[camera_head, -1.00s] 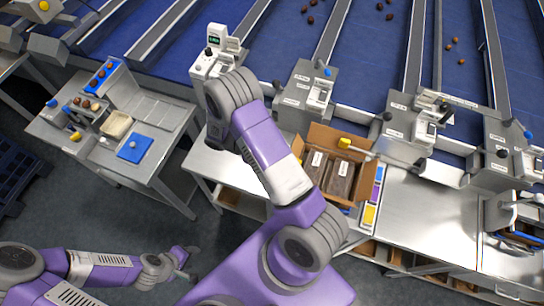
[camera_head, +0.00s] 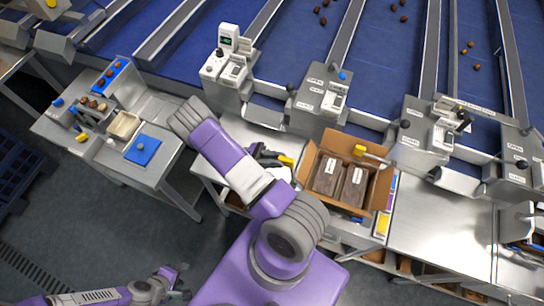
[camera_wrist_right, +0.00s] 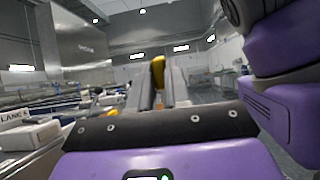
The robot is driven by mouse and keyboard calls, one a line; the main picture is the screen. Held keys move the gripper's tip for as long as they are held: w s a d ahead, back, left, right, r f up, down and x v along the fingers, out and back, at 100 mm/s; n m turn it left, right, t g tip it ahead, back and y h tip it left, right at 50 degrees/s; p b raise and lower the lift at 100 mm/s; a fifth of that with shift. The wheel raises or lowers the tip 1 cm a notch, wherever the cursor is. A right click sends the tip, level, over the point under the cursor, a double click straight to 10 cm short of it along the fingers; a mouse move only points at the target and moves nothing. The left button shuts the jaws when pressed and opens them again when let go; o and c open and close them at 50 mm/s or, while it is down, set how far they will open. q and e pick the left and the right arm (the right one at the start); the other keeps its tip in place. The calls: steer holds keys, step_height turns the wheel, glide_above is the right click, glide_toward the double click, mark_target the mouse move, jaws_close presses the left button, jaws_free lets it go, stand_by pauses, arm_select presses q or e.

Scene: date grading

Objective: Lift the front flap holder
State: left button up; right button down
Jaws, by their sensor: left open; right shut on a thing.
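An open cardboard carton (camera_head: 383,190) stands on the steel bench with two dark brown packs (camera_head: 328,172) inside. My right gripper (camera_head: 272,157) is beside the carton's left side, shut on a yellow-tipped flap holder (camera_head: 287,161). In the right wrist view, the yellow end (camera_wrist_right: 158,70) shows between the two fingers. The holder's lower part and its contact with the flap are hidden. A second yellow-tipped holder (camera_head: 360,150) on a metal rod is at the carton's far edge. My left gripper (camera_head: 182,281) is open and empty, low over the floor, away from the bench.
A lane machine (camera_head: 318,98) stands behind the carton, with a scale unit (camera_head: 228,65) to its left. Bare steel bench (camera_head: 435,220) is free further right. A side table (camera_head: 155,172) stands left.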

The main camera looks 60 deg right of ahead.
stand_by(0.3)
steer(key=c, duration=1.4)
jaws_free()
steer(key=shift+o, duration=0.2)
steer(key=shift+w+f, duration=0.1)
steer(key=b+v, duration=0.2)
steer(key=v, duration=0.5)
steer(key=shift+w+b, duration=0.2)
steer(key=shift+b, duration=0.15)
steer(key=shift+a+f, duration=0.1)
steer(key=shift+f, duration=0.05)
